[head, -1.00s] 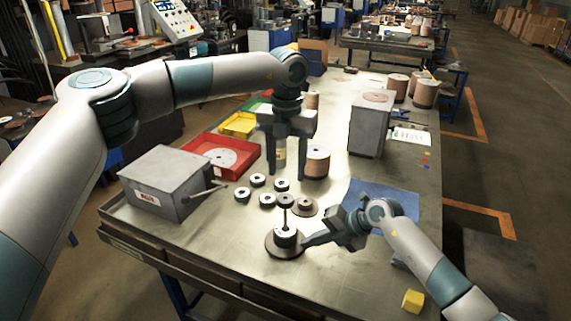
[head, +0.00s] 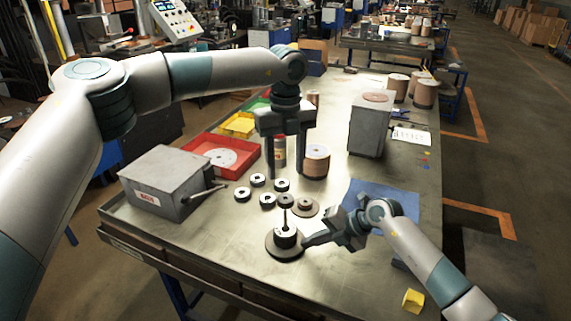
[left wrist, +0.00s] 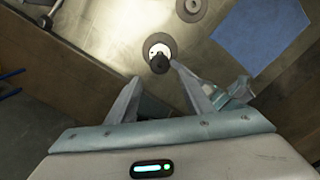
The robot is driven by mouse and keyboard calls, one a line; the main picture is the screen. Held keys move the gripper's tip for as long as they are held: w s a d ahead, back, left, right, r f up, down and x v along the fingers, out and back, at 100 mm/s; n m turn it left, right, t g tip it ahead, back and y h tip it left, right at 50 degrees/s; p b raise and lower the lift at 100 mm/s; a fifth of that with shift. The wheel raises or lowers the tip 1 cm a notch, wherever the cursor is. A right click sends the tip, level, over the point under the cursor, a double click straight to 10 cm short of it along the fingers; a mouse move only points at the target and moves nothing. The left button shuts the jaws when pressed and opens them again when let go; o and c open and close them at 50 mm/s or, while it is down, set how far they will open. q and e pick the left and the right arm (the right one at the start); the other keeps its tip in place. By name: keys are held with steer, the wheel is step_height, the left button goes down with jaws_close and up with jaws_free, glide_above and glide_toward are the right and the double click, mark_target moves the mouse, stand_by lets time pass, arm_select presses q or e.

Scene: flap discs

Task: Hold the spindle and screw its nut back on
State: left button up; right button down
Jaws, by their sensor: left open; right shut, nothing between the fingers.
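The spindle (head: 285,237) stands upright on a round brown base disc near the table's front. Its thin rod rises to a dark round nut (head: 285,200) that appears to sit at the top; its threading cannot be seen. In the left wrist view the dark nut (left wrist: 160,65) shows in front of the pale spindle top. My left gripper (head: 286,174) is open and empty, fingers pointing down, above and behind the spindle in the head view. My right gripper (head: 308,241) is shut beside the spindle's right side; whether it touches is unclear.
Several dark ring pieces (head: 257,180) lie behind the spindle. A grey box with a lever (head: 165,185) and a red tray (head: 208,150) stand left. A brown roll (head: 316,163), grey block (head: 370,125) and blue mat (head: 385,200) are right. The front left table is clear.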

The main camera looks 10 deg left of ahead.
mark_target(286, 200)
arm_select(q)
steer(key=shift+f, duration=0.2)
steer(key=shift+f, duration=4.3)
steer(key=n, duration=1.5)
